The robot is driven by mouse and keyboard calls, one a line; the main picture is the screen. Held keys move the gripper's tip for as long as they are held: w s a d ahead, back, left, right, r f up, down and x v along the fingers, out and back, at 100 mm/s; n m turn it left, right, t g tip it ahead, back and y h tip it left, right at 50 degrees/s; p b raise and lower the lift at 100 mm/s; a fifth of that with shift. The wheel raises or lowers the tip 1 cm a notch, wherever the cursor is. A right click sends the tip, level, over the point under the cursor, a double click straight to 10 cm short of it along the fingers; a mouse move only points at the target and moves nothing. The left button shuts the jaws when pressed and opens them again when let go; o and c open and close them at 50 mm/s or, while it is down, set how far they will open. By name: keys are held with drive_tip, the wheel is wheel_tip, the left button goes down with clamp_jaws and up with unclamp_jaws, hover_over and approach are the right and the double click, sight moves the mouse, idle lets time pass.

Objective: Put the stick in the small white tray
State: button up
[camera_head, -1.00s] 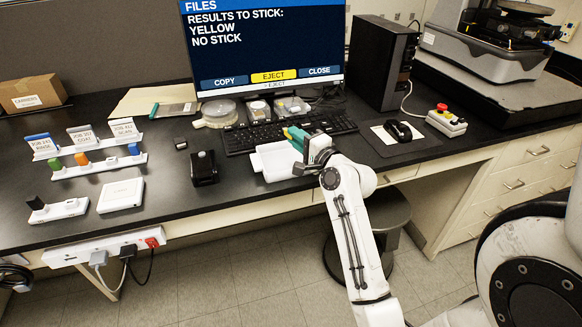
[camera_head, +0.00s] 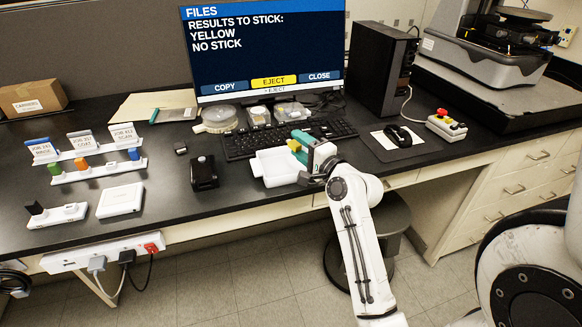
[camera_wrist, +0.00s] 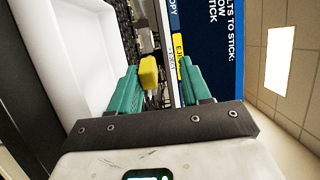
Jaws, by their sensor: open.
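A small yellow piece, which looks like the stick (camera_wrist: 148,72), shows between my fingers in the wrist view, close against the left finger. In the head view it shows as a yellow patch (camera_head: 293,145) at my fingertips. My gripper (camera_wrist: 160,68) has green fingers set apart, so it is open. In the head view my gripper (camera_head: 300,143) is above the far right part of the white tray (camera_head: 264,172). The tray (camera_wrist: 62,60) also fills the left of the wrist view. I cannot tell whether the stick touches a finger.
A keyboard (camera_head: 250,143) and a monitor (camera_head: 265,50) stand behind the tray. A black device (camera_head: 204,173) stands left of it. White racks (camera_head: 98,170) with several coloured sticks and labelled cards are at the left. A mouse (camera_head: 398,134) lies on the right.

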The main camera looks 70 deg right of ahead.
drive_tip(key=b+v, duration=0.1)
drive_tip(key=v, duration=0.8)
drive_tip(key=w+a+f+n+g+y, duration=0.3)
drive_tip(key=a+f+n+y, duration=0.1)
drive_tip(key=a+f+n, duration=0.3)
drive_tip(key=w+a+f+n+g+y, duration=0.2)
drive_tip(key=a+f+n+y, duration=0.2)
drive_tip(key=a+f, duration=0.45)
drive_tip(key=s+a+f+n+g, duration=0.8)
drive_tip(key=s+a+n+g, duration=0.1)
drive_tip(key=s+a+n, duration=0.2)
drive_tip(key=a+n, duration=0.1)
drive_tip(key=a, duration=0.1)
drive_tip(key=shift+s+a+f+n+g+y, duration=0.2)
drive_tip(key=shift+s+a+n+g+y, duration=0.1)
drive_tip(key=shift+n+y, duration=0.1)
drive_tip(key=shift+w, duration=0.1)
drive_tip(key=shift+c, duration=0.4)
